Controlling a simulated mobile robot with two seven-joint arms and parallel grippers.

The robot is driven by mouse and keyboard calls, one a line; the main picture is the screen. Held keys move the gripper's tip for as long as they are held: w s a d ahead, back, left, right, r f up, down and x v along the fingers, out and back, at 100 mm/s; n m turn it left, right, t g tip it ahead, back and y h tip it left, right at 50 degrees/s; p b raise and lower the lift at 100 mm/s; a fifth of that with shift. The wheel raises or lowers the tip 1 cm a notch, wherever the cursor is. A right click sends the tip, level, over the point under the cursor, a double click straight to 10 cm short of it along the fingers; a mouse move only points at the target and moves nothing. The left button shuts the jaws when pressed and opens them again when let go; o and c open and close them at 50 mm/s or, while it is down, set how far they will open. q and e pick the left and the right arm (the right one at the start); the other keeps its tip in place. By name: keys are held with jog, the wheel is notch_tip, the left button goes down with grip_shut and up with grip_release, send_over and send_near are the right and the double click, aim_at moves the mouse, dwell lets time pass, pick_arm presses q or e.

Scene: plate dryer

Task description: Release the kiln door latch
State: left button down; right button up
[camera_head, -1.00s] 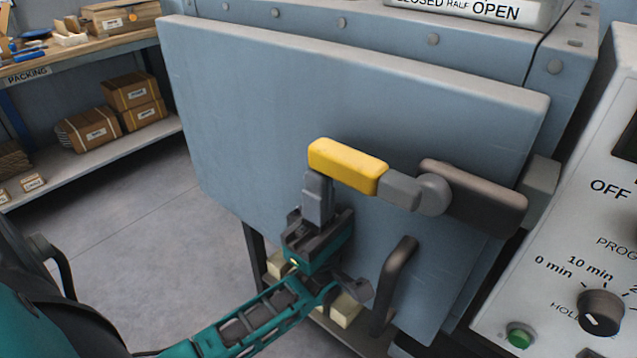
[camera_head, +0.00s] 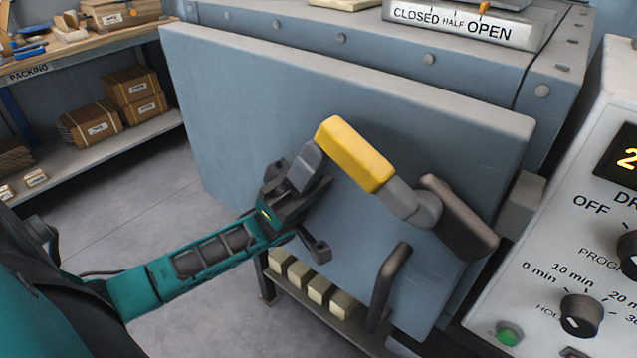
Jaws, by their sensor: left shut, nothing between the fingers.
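The kiln door (camera_head: 260,110) is a large blue-grey panel in the middle of the head view. Its latch has a yellow grip (camera_head: 354,154) on a grey lever (camera_head: 408,202) that joins a dark brown block (camera_head: 460,218) near the door's right edge. The lever tilts, with the yellow end up and to the left. My left gripper (camera_head: 308,165) is shut and empty. Its fingertips are at the lower left side of the yellow grip, beside it and not around it; whether they touch cannot be told. My right gripper is not in view.
A dark fixed handle (camera_head: 389,288) stands out from the door below the latch. A control panel (camera_head: 560,265) with knobs is at right. A slider plate (camera_head: 462,24) marked CLOSED, HALF, OPEN sits on top. A packing shelf (camera_head: 150,130) is at left; open floor lies between.

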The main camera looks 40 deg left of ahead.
aim_at(328, 121)
pick_arm(q)
jog(key=r+y+p, duration=0.2)
jog(key=d+r+y+p, duration=0.1)
jog(key=r+p, duration=0.1)
jog(key=r, duration=0.1)
jog(key=shift+y, duration=0.4)
jog(key=shift+s+d+r+y+p, duration=0.1)
jog(key=shift+d+r+y+p, duration=0.3)
jog(key=shift+r+y+p, duration=0.45)
jog(key=shift+d+p, duration=0.2)
jog(key=shift+p, duration=0.3)
jog(key=shift+d+r, duration=0.2)
jog(key=shift+d+r+p, duration=0.25)
jog(key=shift+r+p, duration=0.05)
jog(key=shift+p, duration=0.4)
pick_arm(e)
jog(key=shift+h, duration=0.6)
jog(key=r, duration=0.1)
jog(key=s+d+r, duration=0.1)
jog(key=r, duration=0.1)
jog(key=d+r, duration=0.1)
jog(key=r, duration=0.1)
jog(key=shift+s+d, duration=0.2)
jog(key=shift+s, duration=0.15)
pick_arm(q)
jog(key=shift+r, duration=0.2)
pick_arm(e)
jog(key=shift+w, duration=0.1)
